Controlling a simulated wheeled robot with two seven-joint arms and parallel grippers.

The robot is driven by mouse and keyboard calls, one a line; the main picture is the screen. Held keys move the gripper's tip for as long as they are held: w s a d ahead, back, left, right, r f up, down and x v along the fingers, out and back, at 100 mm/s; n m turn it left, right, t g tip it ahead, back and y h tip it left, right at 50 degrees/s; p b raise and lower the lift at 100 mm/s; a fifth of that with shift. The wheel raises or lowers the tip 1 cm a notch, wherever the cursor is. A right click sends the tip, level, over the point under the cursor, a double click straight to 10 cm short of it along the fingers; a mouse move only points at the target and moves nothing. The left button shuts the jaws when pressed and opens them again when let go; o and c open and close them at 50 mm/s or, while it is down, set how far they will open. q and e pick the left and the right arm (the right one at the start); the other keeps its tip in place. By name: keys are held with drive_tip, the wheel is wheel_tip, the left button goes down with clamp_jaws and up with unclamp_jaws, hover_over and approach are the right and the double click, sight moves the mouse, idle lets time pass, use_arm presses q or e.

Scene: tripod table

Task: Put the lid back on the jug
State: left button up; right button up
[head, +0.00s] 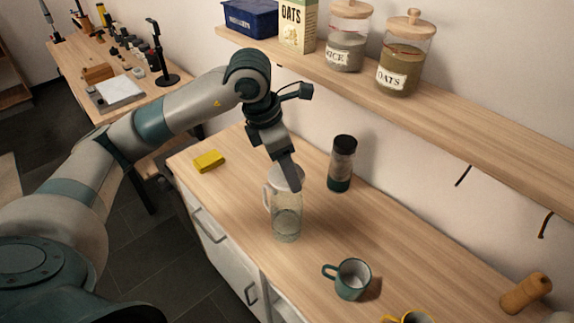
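The clear glass jug (287,222) stands upright on the wooden counter, with its handle on the left side. A pale round piece that looks like the lid (279,175) shows at the jug's mouth. I cannot tell whether it rests on the rim or is held just above it. My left gripper (293,184) points down at the jug's top, with its dark fingers in front of the pale piece. The fingers overlap from this angle, so their opening and grip are hidden. My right gripper is not in view.
A dark-capped jar (342,164) stands right of the jug. A teal mug (352,279) and a partly cut-off yellow mug (409,317) are nearer. A yellow sponge (208,161) lies left. A shelf (440,108) with jars overhangs the counter's back. A wooden mill (526,293) is far right.

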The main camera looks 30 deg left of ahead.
use_arm(q)
drive_tip(key=shift+w+f, duration=0.1)
drive_tip(key=shift+f, duration=0.05)
drive_tip(key=shift+f, duration=0.1)
drive_tip(key=shift+f+b, duration=1)
drive_tip(key=shift+f, duration=1.05)
drive_tip(key=shift+f+b, duration=0.95)
drive_tip(key=shift+b, duration=0.05)
drive_tip(key=shift+b, duration=0.7)
drive_tip(key=shift+f+b, duration=0.1)
drive_tip(key=shift+b, duration=0.35)
idle(0.8)
